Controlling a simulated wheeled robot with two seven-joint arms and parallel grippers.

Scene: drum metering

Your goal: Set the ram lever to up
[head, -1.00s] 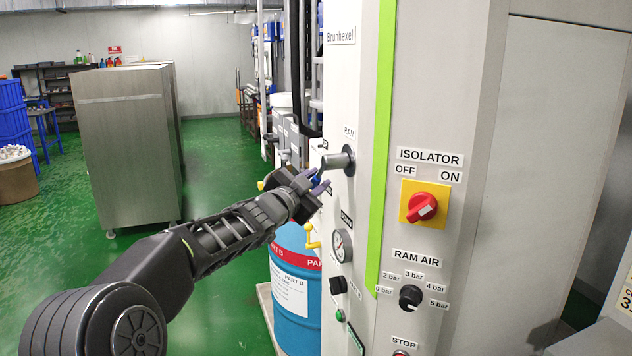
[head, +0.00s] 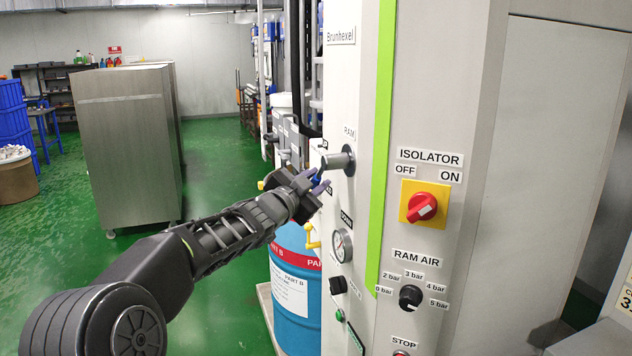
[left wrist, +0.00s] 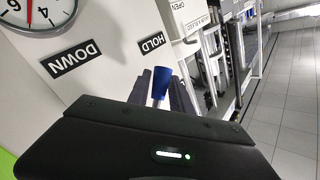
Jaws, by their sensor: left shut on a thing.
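The ram lever has a grey hub (head: 338,161) on the white panel under the RAM label. Its blue grip (left wrist: 161,82) shows in the left wrist view, close to the HOLD label (left wrist: 151,42). The DOWN label (left wrist: 72,60) lies farther left in that view. My left gripper (head: 316,184) is at the lever, below and left of the hub, shut on the blue grip. The fingers hide much of the lever in the head view, and the UP label cannot be read clearly. My right gripper is not in view.
A gauge (head: 342,246) sits on the panel below the lever. The isolator switch (head: 422,206) and ram air knob (head: 410,297) are on the nearer face. A blue drum (head: 294,290) with a yellow tap stands beneath my left gripper.

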